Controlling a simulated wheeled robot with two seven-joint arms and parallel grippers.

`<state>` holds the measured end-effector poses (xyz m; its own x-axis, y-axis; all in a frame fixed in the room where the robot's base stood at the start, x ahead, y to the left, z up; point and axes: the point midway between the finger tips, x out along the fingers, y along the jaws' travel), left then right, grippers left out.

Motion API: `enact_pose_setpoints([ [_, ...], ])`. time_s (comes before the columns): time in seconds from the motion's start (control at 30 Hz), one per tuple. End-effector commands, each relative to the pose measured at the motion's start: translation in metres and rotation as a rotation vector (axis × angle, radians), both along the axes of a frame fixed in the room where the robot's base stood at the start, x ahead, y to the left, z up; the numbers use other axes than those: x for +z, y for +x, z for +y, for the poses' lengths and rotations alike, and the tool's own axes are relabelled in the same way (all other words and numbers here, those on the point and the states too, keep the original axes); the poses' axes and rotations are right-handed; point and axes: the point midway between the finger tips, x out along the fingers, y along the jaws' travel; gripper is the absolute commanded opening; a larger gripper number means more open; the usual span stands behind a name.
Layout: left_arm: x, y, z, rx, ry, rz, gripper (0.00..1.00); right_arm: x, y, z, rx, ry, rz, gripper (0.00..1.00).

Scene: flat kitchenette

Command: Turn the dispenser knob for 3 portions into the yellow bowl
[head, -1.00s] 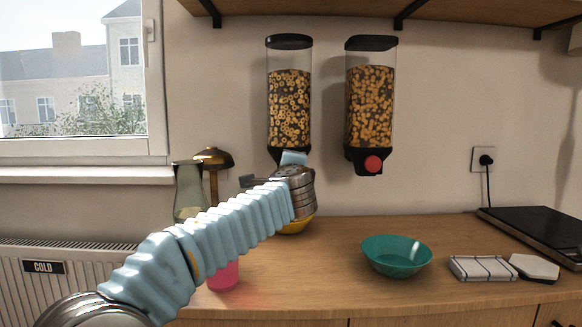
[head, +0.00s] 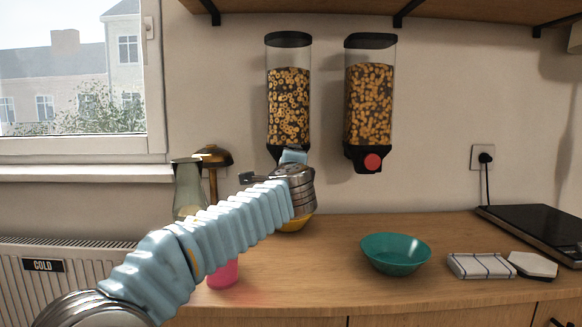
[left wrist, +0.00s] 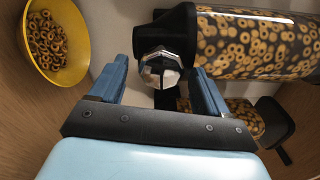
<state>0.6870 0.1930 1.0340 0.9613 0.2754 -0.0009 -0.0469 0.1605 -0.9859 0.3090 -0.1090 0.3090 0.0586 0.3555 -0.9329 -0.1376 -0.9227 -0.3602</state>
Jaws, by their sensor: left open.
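The left wall dispenser (head: 289,105) holds ring cereal; it also shows in the left wrist view (left wrist: 255,42). Its faceted metallic knob (left wrist: 161,68) lies between the fingertips of my left gripper (left wrist: 160,80), which is open around it, with visible gaps on both sides. In the head view the knob is hidden behind my left gripper (head: 293,158). The yellow bowl (head: 297,224) is on the counter below this dispenser, mostly hidden by my arm. In the left wrist view the yellow bowl (left wrist: 83,45) has cereal rings in it. My right gripper is not in view.
A second dispenser (head: 369,105) with a red knob (head: 373,162) hangs to the right. The counter's middle is clear.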

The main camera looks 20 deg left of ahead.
Motion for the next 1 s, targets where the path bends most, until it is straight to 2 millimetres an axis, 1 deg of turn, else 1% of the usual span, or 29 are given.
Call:
enact_pose_setpoints([
  [0.07, 0.0, -0.003, -0.001, 0.0, 0.0, -0.001, 0.77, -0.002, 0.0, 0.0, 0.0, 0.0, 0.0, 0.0],
  [0.17, -0.001, -0.013, -0.003, 0.0, -0.001, -0.001, 0.77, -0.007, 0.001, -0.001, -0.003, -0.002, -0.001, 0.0],
  [0.27, -0.003, -0.032, -0.009, -0.001, -0.001, -0.003, 0.77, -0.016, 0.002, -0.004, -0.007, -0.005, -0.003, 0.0],
  [0.5, -0.002, -0.09, -0.026, -0.003, 0.0, -0.003, 0.77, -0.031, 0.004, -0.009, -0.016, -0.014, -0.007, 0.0],
  [0.6, -0.002, -0.109, -0.031, -0.002, -0.001, -0.002, 0.77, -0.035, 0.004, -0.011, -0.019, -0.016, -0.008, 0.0],
  [0.7, -0.001, -0.122, -0.035, -0.002, -0.001, -0.001, 0.77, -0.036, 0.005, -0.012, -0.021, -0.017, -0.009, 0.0],
  [0.83, -0.001, -0.131, -0.038, -0.001, -0.001, 0.0, 0.77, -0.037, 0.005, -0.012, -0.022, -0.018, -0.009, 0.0],
  [1.0, 0.0, -0.133, -0.038, 0.0, 0.0, 0.0, 0.77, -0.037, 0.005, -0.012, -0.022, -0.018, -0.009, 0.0],
])
